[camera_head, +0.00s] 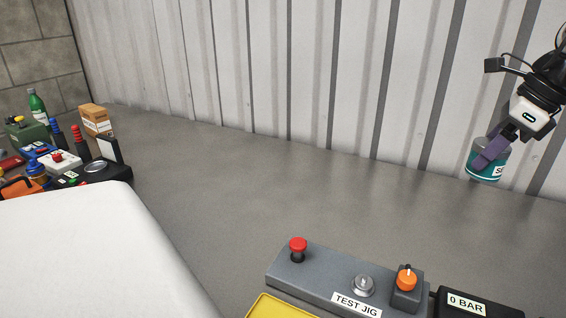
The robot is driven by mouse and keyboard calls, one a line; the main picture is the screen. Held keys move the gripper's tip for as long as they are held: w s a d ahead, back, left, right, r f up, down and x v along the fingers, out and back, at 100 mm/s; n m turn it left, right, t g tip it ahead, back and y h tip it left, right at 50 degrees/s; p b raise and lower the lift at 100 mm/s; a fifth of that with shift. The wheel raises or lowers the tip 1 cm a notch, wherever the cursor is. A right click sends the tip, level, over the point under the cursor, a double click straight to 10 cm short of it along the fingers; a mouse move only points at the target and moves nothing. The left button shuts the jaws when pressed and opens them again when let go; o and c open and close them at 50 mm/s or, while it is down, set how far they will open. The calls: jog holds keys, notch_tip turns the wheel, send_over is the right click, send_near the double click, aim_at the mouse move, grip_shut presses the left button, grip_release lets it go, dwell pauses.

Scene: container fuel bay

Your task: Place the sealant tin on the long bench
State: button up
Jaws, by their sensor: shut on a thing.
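The sealant tin (476,170) is a short teal and grey cylinder with a white label, at the right of the head view. My gripper (491,152) comes down from the upper right, its purple fingers shut on the tin. The tin is tilted slightly and appears held above the grey surface; the exact gap below it cannot be told. The long grey surface (250,190), which seems to be the bench top, runs along the ribbed wall. Part of the tin is hidden behind the fingers.
A test jig (325,279) with a red button (298,246) and orange knob (406,279) stands at the front, beside a black box (480,303) marked 0 BAR. Several items, a cardboard box (96,120) and a green bottle (38,106) crowd the left. The middle surface is clear.

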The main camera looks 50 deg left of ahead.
jog(key=shift+w+f+b, duration=0.15)
jog(key=shift+f+b, duration=0.15)
jog(key=shift+f, duration=0.2)
notch_tip(320, 180, down, 20)
jog(key=shift+p, duration=0.7)
jog(key=shift+f, duration=0.2)
jog(key=o, duration=1.1)
jog(key=shift+r, duration=0.1)
jog(key=b+v, duration=0.1)
jog(key=v, duration=1.1)
jog(key=shift+r, duration=0.15)
